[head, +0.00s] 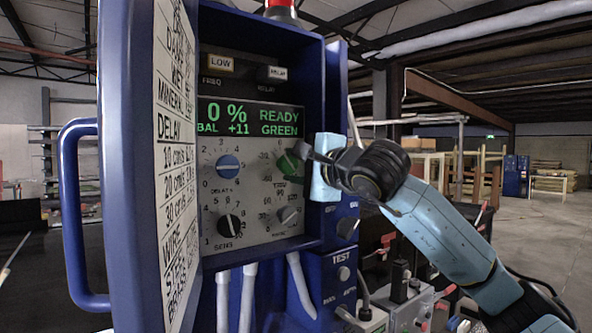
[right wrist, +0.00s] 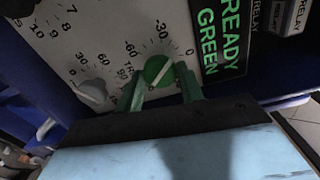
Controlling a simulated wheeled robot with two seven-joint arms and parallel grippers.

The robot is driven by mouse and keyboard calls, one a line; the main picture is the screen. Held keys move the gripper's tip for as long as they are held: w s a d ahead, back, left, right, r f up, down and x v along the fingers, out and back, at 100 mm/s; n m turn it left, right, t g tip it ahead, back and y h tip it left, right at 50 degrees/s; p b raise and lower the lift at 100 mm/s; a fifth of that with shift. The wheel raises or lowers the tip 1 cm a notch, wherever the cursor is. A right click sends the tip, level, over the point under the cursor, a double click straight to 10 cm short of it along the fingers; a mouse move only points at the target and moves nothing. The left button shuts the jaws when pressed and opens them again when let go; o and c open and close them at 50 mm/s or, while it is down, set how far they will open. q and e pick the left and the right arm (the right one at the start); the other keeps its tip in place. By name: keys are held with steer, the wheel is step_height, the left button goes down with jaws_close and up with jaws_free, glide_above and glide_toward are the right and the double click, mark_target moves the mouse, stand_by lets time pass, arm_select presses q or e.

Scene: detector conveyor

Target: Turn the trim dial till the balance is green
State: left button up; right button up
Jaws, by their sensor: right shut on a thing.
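The green trim dial (head: 289,164) is on the grey panel inside the blue cabinet in the head view. It also shows in the right wrist view (right wrist: 158,70), with a pale pointer line across its face. My right gripper (head: 303,152) reaches in from the right and is shut on the dial, with a finger on either side of it in the right wrist view. The display (head: 250,118) reads 0 %, BAL +11, READY and GREEN in green letters. My left gripper is not in view.
A blue delay dial (head: 229,166), a black dial (head: 230,226) and a grey dial (head: 289,215) surround the trim dial. The open cabinet door (head: 118,170) with a chart stands at left. A TEST box (head: 340,275) stands below right.

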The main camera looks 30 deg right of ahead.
steer(key=shift+n, duration=2.3)
steer(key=o, duration=1)
steer(key=s+b, duration=0.1)
steer(key=s, duration=0.3)
steer(key=s+b, duration=0.2)
steer(key=s, duration=0.3)
steer(key=s+d+b, duration=0.1)
steer(key=s+b, duration=0.1)
steer(key=s, duration=0.2)
steer(key=shift+s, duration=0.2)
